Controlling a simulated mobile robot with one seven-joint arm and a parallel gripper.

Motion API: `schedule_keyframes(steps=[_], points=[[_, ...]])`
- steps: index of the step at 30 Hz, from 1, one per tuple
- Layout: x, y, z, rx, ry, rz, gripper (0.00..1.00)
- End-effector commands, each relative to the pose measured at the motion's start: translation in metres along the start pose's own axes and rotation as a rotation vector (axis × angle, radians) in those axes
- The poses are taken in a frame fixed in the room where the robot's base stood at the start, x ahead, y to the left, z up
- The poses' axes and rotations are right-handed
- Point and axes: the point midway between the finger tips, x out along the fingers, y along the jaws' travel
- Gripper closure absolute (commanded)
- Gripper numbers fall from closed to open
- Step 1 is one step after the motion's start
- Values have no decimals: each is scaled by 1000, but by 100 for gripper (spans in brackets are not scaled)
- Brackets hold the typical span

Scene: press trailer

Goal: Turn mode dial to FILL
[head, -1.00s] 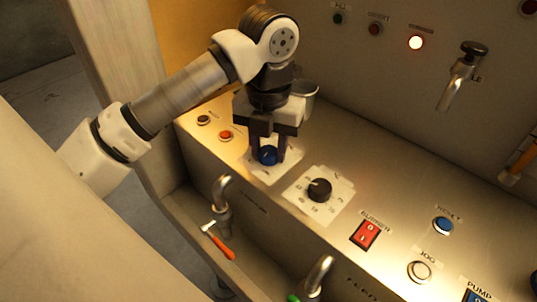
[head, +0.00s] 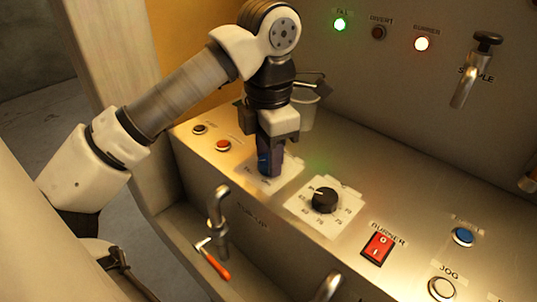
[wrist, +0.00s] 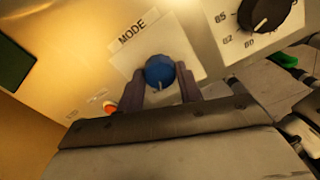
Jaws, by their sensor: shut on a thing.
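The blue mode dial (wrist: 160,72) sits on a white plate labelled MODE (wrist: 128,52) in the wrist view. My gripper (wrist: 160,88) is shut on the dial, with one dark finger on each side of it. In the head view my gripper (head: 270,162) points down at the panel and hides most of the dial. The plate's position words are too small or covered to read. The green lamp (head: 340,25) on the back wall, under a small blurred label, is lit.
A black numbered dial (head: 324,200) stands close to the right of my gripper. A red burner switch (head: 377,247), a blue button (head: 463,237) and a wall tap (head: 468,80) are further right. An orange-handled tap (head: 214,262) is in front, below.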

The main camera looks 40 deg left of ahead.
Motion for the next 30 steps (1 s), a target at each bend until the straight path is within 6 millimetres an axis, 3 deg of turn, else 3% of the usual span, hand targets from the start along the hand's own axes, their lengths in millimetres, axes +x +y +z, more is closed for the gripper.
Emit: schedule_keyframes(steps=[21, 22, 26, 30], points=[[-1, 0, 1, 76, -4, 3, 87], [-1, 0, 1, 76, -4, 3, 62], [-1, 0, 1, 75, -3, 2, 45], [-1, 0, 0, 75, -2, 1, 42]])
